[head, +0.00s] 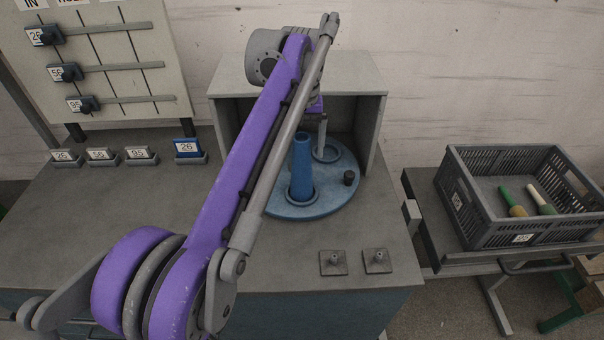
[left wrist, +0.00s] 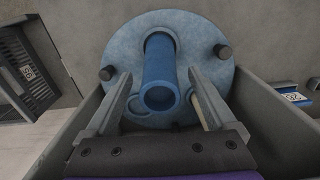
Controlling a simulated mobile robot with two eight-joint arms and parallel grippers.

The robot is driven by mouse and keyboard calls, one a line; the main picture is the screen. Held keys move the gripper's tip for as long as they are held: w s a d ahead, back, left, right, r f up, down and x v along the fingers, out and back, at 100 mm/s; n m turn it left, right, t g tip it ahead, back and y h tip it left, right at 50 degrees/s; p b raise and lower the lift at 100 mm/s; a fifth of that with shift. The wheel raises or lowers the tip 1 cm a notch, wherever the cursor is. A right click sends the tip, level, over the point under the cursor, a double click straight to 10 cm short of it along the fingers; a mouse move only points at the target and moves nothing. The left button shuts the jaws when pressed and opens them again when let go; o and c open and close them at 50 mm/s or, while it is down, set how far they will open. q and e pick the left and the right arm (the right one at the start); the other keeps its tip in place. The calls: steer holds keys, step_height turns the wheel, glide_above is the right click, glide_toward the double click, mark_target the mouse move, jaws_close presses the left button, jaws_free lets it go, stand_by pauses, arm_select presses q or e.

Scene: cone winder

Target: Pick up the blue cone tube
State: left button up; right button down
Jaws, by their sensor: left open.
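The blue cone tube (head: 301,170) stands upright on a round blue turntable (head: 335,195) inside the open-fronted grey housing. In the left wrist view the tube (left wrist: 159,65) is seen from its open end. My left gripper (left wrist: 158,82) is open, with one finger on each side of the tube in that picture and gaps between. In the head view one finger of my left gripper (head: 322,132) shows just right of the tube's top; the other finger is hidden. My right gripper is not in view.
The housing (head: 378,110) has walls and a roof close around the arm. Two small square plates with pegs (head: 333,262) lie at the bench front. A grey crate (head: 470,235) with green-ended cones stands at right. Labelled holders (head: 103,154) and a wall board (head: 95,20) are at left.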

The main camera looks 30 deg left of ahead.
arm_select(q)
step_height(320, 180, down, 2)
steer(key=shift+f, duration=0.1)
jaws_close()
stand_by(0.5)
